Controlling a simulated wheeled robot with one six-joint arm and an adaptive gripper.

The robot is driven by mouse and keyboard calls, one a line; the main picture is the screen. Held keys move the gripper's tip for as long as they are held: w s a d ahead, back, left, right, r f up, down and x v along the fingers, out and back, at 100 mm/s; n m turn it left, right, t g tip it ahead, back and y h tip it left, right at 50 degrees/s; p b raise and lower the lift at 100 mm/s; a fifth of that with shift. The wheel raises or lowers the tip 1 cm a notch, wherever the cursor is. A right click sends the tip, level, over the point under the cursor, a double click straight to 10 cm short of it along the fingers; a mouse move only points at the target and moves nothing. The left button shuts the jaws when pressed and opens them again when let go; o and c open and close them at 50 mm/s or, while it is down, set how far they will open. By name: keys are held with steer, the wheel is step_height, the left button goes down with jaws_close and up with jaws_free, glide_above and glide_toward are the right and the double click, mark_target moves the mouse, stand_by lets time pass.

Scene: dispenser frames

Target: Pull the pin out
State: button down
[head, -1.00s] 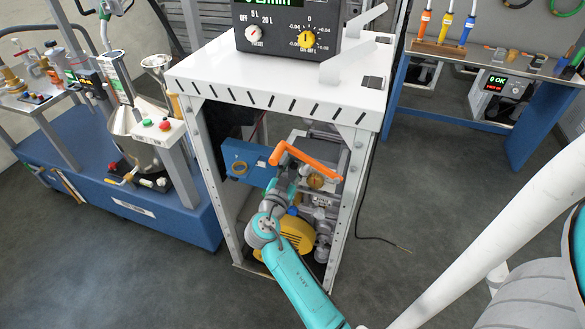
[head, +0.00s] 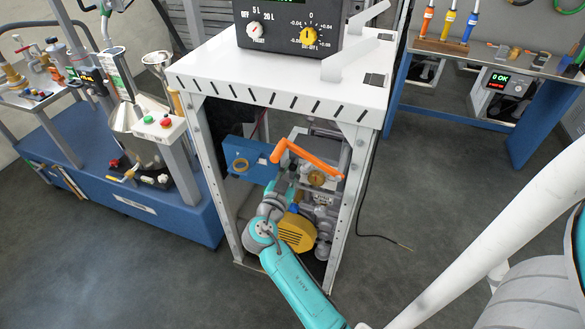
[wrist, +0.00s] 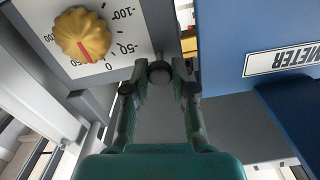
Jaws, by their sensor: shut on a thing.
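The pin shows in the wrist view as a dark round knob (wrist: 159,70) at the top middle, in front of a grey panel. My gripper (wrist: 160,82) has its two fingertips closed on either side of this knob. The pin's shaft and the hole behind it are hidden. In the head view my arm reaches into the open front of the white dispenser frame (head: 357,190), below the orange handle (head: 308,158). The fingers and the pin cannot be made out there.
In the wrist view a yellow dial knob (wrist: 83,34) is at upper left and a blue panel (wrist: 225,45) at right. In the head view a blue box (head: 240,165) and a yellow motor cover (head: 297,232) flank my arm. Frame posts stand either side.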

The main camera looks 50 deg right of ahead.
steer(key=c, duration=1.2)
jaws_free()
steer(key=shift+s+a, duration=0.1)
steer(key=shift+a, duration=0.2)
steer(key=v, duration=1.1)
steer(key=shift+s+a, duration=0.15)
steer(key=shift+a, duration=0.25)
